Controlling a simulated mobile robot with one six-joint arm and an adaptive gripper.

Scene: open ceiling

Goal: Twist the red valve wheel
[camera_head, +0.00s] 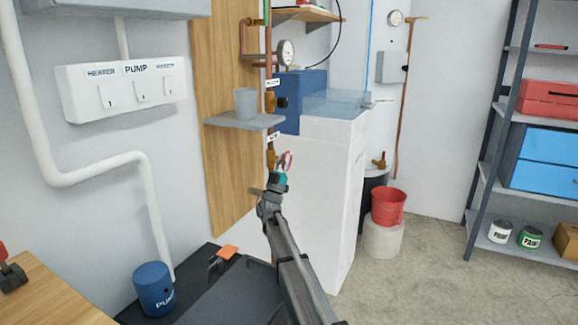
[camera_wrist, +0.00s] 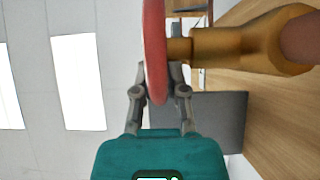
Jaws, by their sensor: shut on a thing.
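The red valve wheel (camera_wrist: 154,50) shows edge-on in the wrist view, joined by a short stem to a brass valve body (camera_wrist: 235,50) at its right. My gripper (camera_wrist: 160,78) is shut on the lower rim of the wheel, one finger on each side of it. In the head view the wheel (camera_head: 287,161) is small, at the tip of my gripper (camera_head: 281,172), beside the copper pipe (camera_head: 270,145). My arm and gripper hide part of the pipe below the wheel.
A white block (camera_head: 325,190) stands close at the right. A blue pump (camera_head: 154,288) stands low at the left. Open floor (camera_head: 430,270) lies to the right.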

